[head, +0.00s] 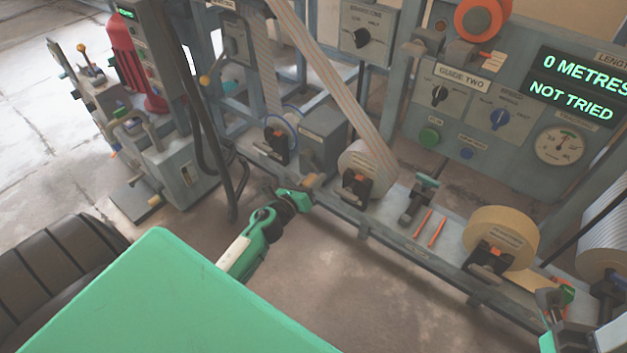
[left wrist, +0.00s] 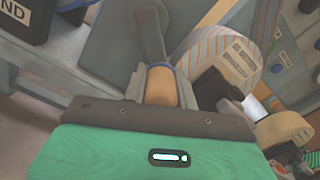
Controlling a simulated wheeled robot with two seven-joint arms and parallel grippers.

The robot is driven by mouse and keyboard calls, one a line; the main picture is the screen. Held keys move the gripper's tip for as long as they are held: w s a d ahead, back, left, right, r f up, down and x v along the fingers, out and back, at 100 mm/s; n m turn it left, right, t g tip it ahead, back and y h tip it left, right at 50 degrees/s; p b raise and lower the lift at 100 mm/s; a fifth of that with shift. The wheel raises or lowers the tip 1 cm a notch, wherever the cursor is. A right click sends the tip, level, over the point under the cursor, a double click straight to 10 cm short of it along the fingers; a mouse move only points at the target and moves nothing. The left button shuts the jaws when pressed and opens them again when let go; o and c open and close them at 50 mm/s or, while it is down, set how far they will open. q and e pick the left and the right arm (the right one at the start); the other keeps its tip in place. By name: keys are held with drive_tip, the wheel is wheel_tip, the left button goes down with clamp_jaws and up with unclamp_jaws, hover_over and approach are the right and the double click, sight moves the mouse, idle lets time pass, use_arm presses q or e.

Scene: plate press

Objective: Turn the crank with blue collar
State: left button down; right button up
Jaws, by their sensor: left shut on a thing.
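The crank (left wrist: 148,30) has a grey arm and a wooden handle (left wrist: 161,86) with a blue collar (left wrist: 160,66) where handle meets arm. My left gripper (left wrist: 160,92) is shut around the handle, one finger on each side. In the head view the left gripper (head: 307,193) is at the front of the machine, below a grey box (head: 323,143). The crank handle shows there only as a small tan piece (head: 314,181), and its collar cannot be made out. My right gripper (head: 563,296) is partly seen at the lower right; its jaws are unclear.
A striped roll (head: 362,166) and a tan roll (head: 502,232) sit on the machine's low shelf. Two orange sticks (head: 430,228) lie between them. A display (head: 577,86) reads "0 METRES" and "NOT TRIED". Bare floor (head: 330,270) lies in front of the shelf.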

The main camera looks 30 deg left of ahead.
use_arm(q)
drive_tip(key=shift+r, duration=0.1)
drive_tip(key=c, duration=1.1)
unclamp_jaws()
drive_tip(key=shift+s, duration=0.1)
drive_tip(key=shift+s, duration=0.3)
drive_tip(key=s+a, duration=0.1)
drive_tip(key=s, duration=1.2)
drive_tip(key=shift+p, duration=0.4)
